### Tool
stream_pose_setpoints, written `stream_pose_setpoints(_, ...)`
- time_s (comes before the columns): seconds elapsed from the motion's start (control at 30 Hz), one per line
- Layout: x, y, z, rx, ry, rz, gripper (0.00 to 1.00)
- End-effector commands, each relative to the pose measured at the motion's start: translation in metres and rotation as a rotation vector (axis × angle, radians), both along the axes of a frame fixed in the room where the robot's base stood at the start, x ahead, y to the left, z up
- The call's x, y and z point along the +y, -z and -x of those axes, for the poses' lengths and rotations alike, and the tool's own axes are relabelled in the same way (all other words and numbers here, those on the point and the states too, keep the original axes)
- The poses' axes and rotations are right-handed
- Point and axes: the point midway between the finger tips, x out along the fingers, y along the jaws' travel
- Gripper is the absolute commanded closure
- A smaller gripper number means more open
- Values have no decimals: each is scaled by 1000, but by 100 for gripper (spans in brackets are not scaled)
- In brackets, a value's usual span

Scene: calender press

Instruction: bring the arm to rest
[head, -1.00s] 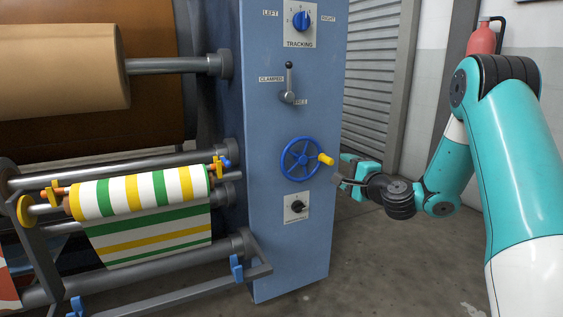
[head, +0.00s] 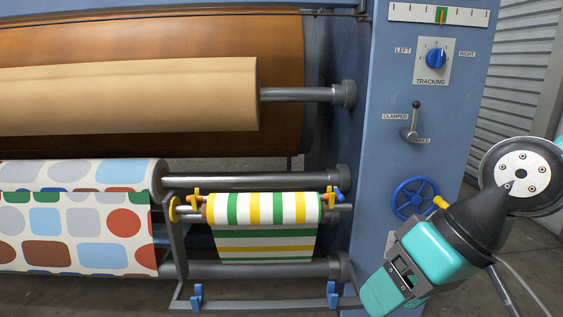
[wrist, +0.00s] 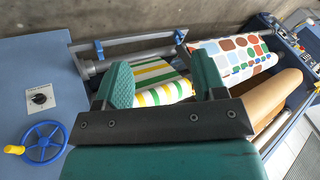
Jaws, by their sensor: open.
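My gripper (head: 392,285) is teal and black and sits at the lower right of the head view, in front of the blue machine column (head: 405,150). It tilts down to the left. In the wrist view my gripper (wrist: 163,82) shows two teal fingers spread apart with nothing held between them. Beyond them lies the striped roll (wrist: 155,75). My gripper and forearm overlap the column's lower right part and hide the panel under the handwheel (head: 415,199) in the head view.
The tracking knob (head: 436,59) and a clamp lever (head: 411,122) are on the column. At left are a tan roll (head: 130,97), a patterned roll (head: 80,175) and a small striped roll (head: 265,208) on a bracket with blue hooks. A shutter (head: 520,80) stands behind at right.

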Motion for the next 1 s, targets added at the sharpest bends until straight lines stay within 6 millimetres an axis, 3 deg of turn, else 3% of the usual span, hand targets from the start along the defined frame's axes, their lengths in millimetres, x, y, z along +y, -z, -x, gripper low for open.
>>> stream_pose_setpoints(0.1,-10,-15,49,23,-151,134,36)
stream_pose_setpoints(0.17,-16,-25,63,38,-195,180,36)
stream_pose_setpoints(0.47,-15,-100,59,42,-181,170,36)
stream_pose_setpoints(1.0,-15,-301,58,41,-179,168,36)
